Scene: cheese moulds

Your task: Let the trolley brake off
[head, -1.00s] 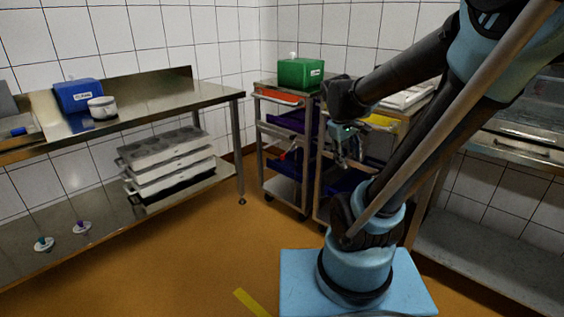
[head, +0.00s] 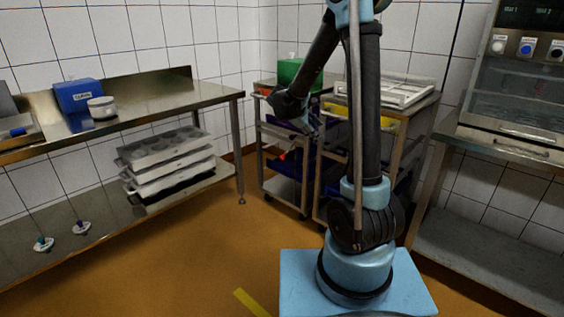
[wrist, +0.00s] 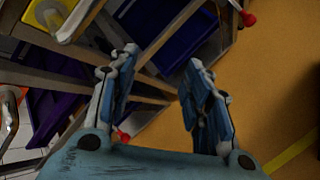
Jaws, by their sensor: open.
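Two metal trolleys stand in the back corner, a left trolley (head: 263,150) and a right trolley (head: 316,190), partly hidden by my arm. My gripper (head: 308,126) is in front of them near their upper level, pointing down. In the wrist view my gripper (wrist: 162,58) is open, with nothing between its fingers. A red knob (wrist: 248,18) shows at the top right of that view, beside a trolley frame. Another red knob (wrist: 122,136) shows low, close to the left finger. Neither touches the fingertips. I cannot tell which part is the brake.
A green box (head: 290,70) stands on the left trolley and white moulds (head: 388,92) on the right one. A steel table (head: 150,107) is at left with a blue box (head: 78,95). A steel bench (head: 500,152) is at right. The orange floor (head: 215,245) is clear in front.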

